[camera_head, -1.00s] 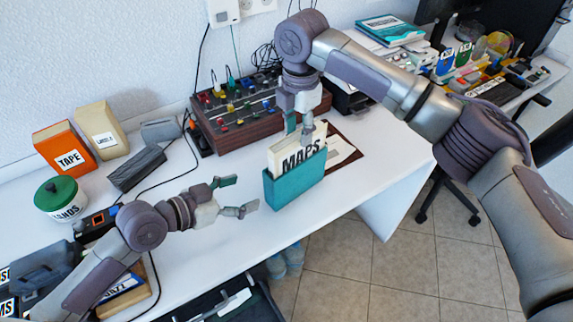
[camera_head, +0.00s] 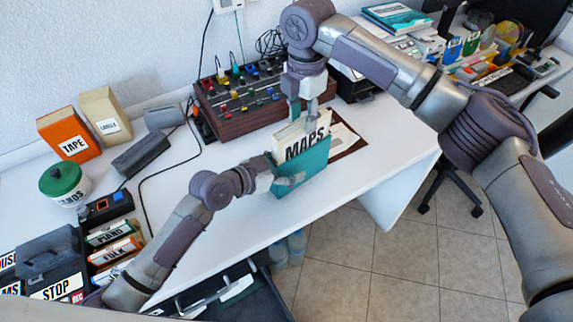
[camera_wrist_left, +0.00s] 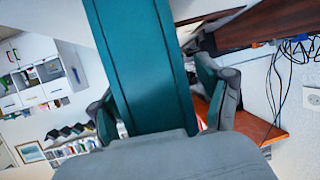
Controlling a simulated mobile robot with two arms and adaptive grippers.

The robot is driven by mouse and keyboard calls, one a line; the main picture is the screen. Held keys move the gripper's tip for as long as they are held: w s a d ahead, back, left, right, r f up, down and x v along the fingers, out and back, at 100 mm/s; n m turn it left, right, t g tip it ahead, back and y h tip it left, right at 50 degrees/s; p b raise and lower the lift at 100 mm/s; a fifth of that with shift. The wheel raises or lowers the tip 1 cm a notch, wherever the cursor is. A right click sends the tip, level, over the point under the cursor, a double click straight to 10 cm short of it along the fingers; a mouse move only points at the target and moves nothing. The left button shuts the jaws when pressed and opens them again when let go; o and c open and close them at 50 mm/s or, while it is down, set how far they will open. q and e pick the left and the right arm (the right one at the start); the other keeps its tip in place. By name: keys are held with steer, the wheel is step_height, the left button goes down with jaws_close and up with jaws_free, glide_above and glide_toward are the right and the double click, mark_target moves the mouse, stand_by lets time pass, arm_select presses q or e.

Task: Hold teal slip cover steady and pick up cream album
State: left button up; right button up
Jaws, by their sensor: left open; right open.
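The teal slip cover (camera_head: 313,167) stands upright near the table's front edge, and the cream album (camera_head: 291,133) marked MAPS sticks up out of it. My left gripper (camera_head: 285,172) is open at the cover's left end. In the left wrist view the teal slip cover (camera_wrist_left: 143,60) lies between the open fingers of my left gripper (camera_wrist_left: 162,105); whether they touch it is unclear. My right gripper (camera_head: 303,114) is open and points down at the album's top edge, with a finger in front of the album. Its contact with the album cannot be told.
A mixer-like panel (camera_head: 243,104) with coloured knobs stands behind the cover. An orange TAPE box (camera_head: 70,138), a cream box (camera_head: 106,117) and a green-lidded tub (camera_head: 64,182) stand at left. A dark open crate (camera_head: 262,304) lies below the front edge. White tabletop (camera_head: 355,185) is clear at right.

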arm_select(q)
steer(key=c, duration=1.3)
steer(key=shift+o, duration=0.2)
